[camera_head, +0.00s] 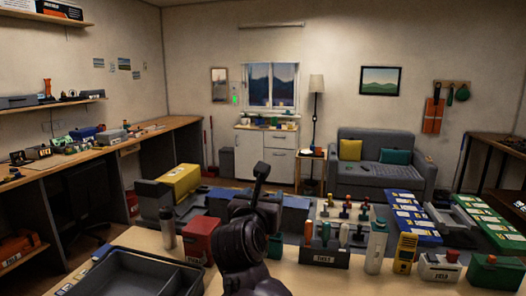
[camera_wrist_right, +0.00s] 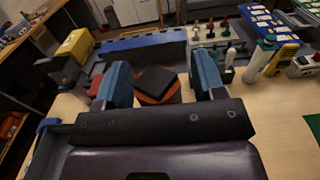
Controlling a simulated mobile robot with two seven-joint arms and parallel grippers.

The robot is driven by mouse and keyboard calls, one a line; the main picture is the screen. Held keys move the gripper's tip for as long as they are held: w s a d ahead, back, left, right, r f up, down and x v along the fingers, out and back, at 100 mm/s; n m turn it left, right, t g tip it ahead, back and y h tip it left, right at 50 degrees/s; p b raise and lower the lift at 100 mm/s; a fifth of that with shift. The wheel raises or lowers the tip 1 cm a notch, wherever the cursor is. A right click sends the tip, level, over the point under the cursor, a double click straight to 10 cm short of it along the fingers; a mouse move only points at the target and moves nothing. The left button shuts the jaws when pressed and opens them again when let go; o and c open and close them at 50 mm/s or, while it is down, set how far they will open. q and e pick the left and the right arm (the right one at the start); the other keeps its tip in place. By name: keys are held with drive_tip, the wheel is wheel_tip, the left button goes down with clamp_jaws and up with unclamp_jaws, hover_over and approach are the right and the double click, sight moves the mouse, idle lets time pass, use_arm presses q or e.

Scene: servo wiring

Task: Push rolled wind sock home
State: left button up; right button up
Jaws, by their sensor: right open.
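I cannot pick out a rolled wind sock with certainty in either view. My right gripper (camera_head: 261,172) rises near the middle of the head view above the front table. In the right wrist view its two blue-padded fingers (camera_wrist_right: 163,80) stand wide apart with nothing gripped. A red-orange item with a dark square top (camera_wrist_right: 157,82) shows beyond and between the fingers; I cannot tell whether it touches them. It may be the red box (camera_head: 199,240) left of my arm in the head view. My left gripper is in neither view.
A dark grey tray (camera_head: 118,258) lies at the front left. A grey bottle (camera_head: 167,229) stands behind it. Right of my arm are a tool rack (camera_head: 324,258), a white bottle (camera_head: 376,250), a yellow meter (camera_head: 405,253) and a green box (camera_head: 494,274). A yellow box (camera_head: 181,181) sits behind.

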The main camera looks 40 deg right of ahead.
wheel_tip(320, 180, up, 20)
drive_tip(key=p, duration=0.1)
drive_tip(key=shift+p, duration=0.35)
drive_tip(key=shift+f, duration=0.1)
